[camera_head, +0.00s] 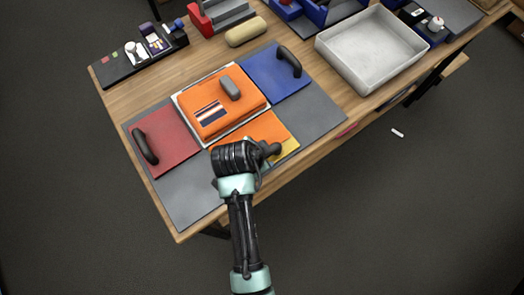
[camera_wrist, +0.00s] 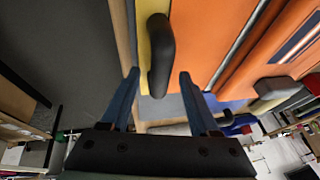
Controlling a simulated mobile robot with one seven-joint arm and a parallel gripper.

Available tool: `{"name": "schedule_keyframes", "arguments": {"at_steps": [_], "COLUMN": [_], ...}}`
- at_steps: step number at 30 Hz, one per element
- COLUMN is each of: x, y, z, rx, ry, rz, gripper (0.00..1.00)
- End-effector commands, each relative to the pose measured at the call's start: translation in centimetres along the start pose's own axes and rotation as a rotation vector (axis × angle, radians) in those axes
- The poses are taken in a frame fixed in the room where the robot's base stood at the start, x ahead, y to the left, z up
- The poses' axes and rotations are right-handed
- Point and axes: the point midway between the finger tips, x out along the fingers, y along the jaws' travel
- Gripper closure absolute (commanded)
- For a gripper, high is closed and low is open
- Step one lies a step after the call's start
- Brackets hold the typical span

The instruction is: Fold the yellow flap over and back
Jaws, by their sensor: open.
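The yellow flap (camera_head: 288,150) lies at the near side of the orange box, mostly hidden behind my arm in the head view. An orange panel (camera_head: 240,130) covers much of that side, leaving a yellow edge. In the wrist view the yellow strip (camera_wrist: 143,45) carries a dark curved handle (camera_wrist: 160,40). My gripper (camera_wrist: 159,73) is open, its two blue fingers on either side of the handle's lower end. I cannot tell whether they touch it. My fingertips are hidden in the head view.
The orange box (camera_head: 242,110) has a grey handle (camera_head: 230,88) on top. A red flap (camera_head: 168,140) lies left and a blue flap (camera_head: 275,75) behind right, both with dark handles. A white tray (camera_head: 330,55) stands back right. The grey mat (camera_head: 190,200) is clear front left.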

Motion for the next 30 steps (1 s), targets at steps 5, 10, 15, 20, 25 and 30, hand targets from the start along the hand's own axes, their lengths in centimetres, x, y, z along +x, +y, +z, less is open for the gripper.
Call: {"name": "schedule_keyframes", "arguments": {"at_steps": [5, 10, 15, 20, 25, 30], "x": [-0.02, -0.03, -0.04, -0.05, -0.05, -0.05], "y": [-0.02, -0.02, -0.01, 0.00, 0.01, 0.01], "z": [-0.02, -0.02, -0.02, -0.02, -0.02, -0.02], "rx": [0.000, 0.000, 0.000, 0.000, 0.000, 0.000], "ry": [0.000, 0.000, 0.000, 0.000, 0.000, 0.000], "rz": [0.000, 0.000, 0.000, 0.000, 0.001, 0.001], "gripper": [0.38, 0.69, 0.99, 1.00, 1.00, 1.00]}}
